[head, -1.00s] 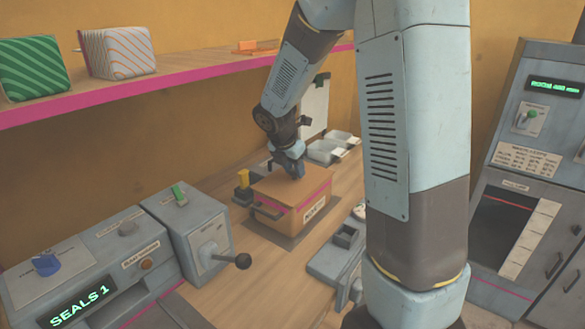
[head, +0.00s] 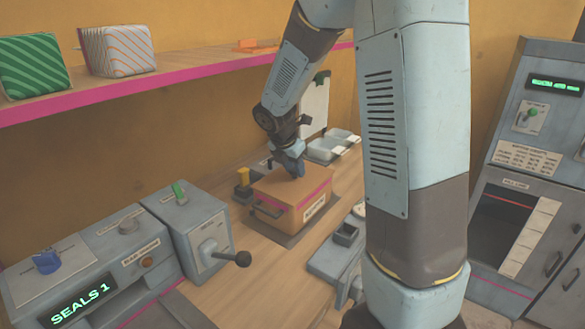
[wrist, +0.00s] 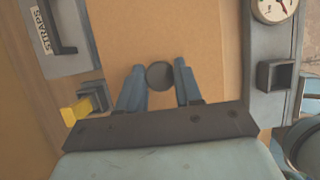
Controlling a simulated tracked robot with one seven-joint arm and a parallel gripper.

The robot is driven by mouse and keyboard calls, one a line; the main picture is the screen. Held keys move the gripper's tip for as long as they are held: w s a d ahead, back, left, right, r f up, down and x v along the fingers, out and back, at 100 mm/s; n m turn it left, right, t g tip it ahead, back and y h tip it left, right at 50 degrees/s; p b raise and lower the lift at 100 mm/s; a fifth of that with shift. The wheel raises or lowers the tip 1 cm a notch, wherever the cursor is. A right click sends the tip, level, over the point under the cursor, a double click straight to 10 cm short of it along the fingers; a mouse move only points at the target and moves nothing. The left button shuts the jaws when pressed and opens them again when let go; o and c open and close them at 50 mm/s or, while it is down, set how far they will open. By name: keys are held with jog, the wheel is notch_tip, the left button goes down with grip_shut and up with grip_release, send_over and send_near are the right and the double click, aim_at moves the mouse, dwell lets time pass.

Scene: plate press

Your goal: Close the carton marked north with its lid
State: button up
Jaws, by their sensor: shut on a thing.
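The carton (head: 313,213) is an orange-brown box with a pink stripe and a white label on its front; the label's words are too small to read. It stands on a grey plate on the wooden bench. Its flat lid (head: 305,186) lies on top, and the lid also fills the middle of the wrist view (wrist: 157,35). My gripper (head: 293,174) is over the lid. In the wrist view, my gripper (wrist: 158,76) has its two blue fingers on either side of a round dark knob (wrist: 159,75) on the lid and is shut on it.
A yellow-topped post (head: 243,180) stands left of the carton. A grey machine with a lever (head: 226,255) and a "SEALS 1" display (head: 80,304) is front left. White trays (head: 325,147) lie behind. A gauge (wrist: 273,9) is to the right. A shelf (head: 170,85) hangs above.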

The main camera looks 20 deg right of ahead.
jog(key=o, duration=1.1)
jog(key=shift+o, duration=0.4)
jog(key=o, duration=0.4)
jog(key=shift+o, duration=0.2)
jog(key=shift+r, duration=3.5)
jog(key=shift+c, duration=0.5)
grip_shut()
